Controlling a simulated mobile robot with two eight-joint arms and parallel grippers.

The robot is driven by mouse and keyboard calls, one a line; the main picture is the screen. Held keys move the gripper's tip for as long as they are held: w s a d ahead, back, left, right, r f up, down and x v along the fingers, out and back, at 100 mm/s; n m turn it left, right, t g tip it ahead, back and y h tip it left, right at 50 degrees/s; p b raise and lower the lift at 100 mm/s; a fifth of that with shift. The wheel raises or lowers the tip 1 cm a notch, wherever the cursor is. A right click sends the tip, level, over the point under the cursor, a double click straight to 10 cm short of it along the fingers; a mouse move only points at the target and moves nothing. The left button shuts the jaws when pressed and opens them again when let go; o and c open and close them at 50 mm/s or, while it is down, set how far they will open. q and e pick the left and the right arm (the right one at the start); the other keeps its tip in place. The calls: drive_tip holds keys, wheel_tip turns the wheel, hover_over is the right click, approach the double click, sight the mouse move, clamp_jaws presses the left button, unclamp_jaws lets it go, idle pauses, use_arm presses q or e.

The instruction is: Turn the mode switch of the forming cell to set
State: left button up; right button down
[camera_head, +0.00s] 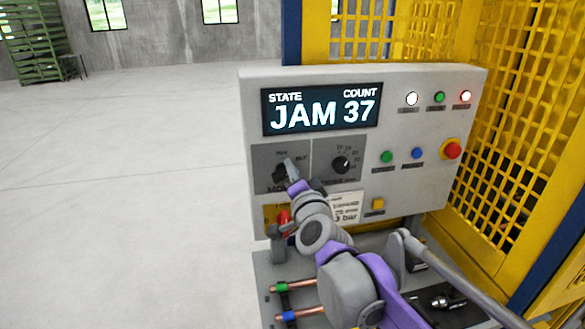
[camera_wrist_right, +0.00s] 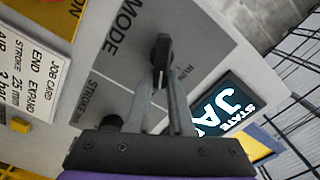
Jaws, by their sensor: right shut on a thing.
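The mode switch (camera_head: 279,172) is a black knob on a darker grey plate at the left of the control panel (camera_head: 405,130). My right gripper (camera_head: 290,174) reaches it from the front and covers part of it. In the right wrist view the two fingers of my right gripper (camera_wrist_right: 162,78) close on the black knob of the mode switch (camera_wrist_right: 160,47). The word MODE shows beside it, and RUN is readable to its right. The display (camera_head: 321,103) reads STATE JAM, COUNT 37. My left gripper is not in view.
A second black dial (camera_head: 341,165) sits just right of the mode switch. Green (camera_head: 386,157) and blue (camera_head: 417,153) buttons and a red mushroom button (camera_head: 452,149) are farther right. Copper tubes (camera_head: 297,285) lie below the panel. Yellow mesh guarding (camera_head: 530,110) stands at the right; open floor lies left.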

idle(0.5)
drive_tip(key=c, duration=0.8)
unclamp_jaws()
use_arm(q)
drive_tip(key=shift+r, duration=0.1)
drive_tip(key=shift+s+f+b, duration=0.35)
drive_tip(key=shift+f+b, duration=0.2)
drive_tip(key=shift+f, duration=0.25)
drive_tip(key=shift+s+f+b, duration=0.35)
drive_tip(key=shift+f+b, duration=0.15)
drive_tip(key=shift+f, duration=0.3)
use_arm(e)
drive_tip(key=s+d, duration=0.2)
drive_tip(key=s, duration=0.8)
drive_tip(key=shift+s, duration=0.35)
drive_tip(key=shift+f, duration=0.1)
